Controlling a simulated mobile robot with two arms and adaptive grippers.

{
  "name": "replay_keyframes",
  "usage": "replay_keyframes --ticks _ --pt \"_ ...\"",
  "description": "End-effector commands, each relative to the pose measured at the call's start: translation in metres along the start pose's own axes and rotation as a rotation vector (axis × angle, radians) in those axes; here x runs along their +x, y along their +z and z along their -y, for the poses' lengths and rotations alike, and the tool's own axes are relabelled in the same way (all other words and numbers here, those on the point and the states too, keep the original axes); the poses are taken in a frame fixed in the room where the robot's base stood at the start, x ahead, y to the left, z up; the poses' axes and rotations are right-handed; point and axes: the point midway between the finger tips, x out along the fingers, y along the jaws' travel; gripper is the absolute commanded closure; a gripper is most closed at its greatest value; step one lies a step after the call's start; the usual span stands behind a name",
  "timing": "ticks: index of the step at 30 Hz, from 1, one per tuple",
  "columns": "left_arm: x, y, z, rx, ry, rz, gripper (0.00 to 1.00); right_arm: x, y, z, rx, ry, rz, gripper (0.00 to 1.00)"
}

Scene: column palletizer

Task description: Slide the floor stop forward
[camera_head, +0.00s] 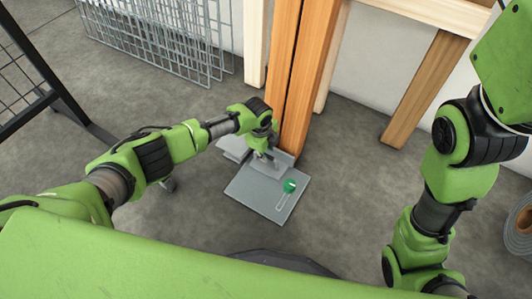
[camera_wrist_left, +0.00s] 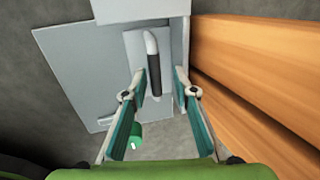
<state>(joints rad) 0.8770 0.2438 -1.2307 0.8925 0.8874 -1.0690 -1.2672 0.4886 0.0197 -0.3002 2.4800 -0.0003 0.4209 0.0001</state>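The floor stop is a flat grey metal plate (camera_head: 262,201) on the floor at the foot of wooden posts, with a raised grey part partly hidden under my left gripper (camera_head: 264,154). A green knob (camera_head: 290,186) sits at the end of a slot in the plate. In the left wrist view the plate (camera_wrist_left: 75,65) carries a handle with a black grip (camera_wrist_left: 154,80), and the green knob (camera_wrist_left: 135,136) shows behind a finger. My left gripper (camera_wrist_left: 163,80) is open, with the handle between its fingertips, closer to the left one. Contact cannot be told. My right gripper is out of view.
Wooden posts (camera_head: 307,85) rise right beside the plate. A wire basket (camera_head: 160,38) stands at the back left and a black rack (camera_head: 42,70) at the far left. A grey roll (camera_head: 520,228) lies at the right edge. Floor right of the plate is clear.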

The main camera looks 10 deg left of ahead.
Motion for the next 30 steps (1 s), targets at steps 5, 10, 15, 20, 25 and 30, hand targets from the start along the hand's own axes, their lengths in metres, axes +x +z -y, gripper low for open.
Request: replay_keyframes --ticks 5,10,15,20,25,30 --pt "0.001 -0.001 -0.002 0.000 0.004 -0.001 0.74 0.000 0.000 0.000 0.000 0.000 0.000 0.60" --pt "-0.002 -0.001 -0.002 0.001 0.004 -0.002 0.74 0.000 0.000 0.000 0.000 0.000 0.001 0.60" --pt "-0.018 -0.001 -0.001 0.001 0.003 -0.003 0.74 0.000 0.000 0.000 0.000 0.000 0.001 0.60" --pt "-0.044 0.000 0.000 0.002 0.001 -0.002 0.74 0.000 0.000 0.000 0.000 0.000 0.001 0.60" --pt "-0.075 0.000 0.000 0.001 0.001 -0.002 0.74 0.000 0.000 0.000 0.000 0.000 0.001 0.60" --pt "-0.103 0.000 0.001 0.001 0.001 -0.001 0.74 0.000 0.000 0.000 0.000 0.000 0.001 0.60"
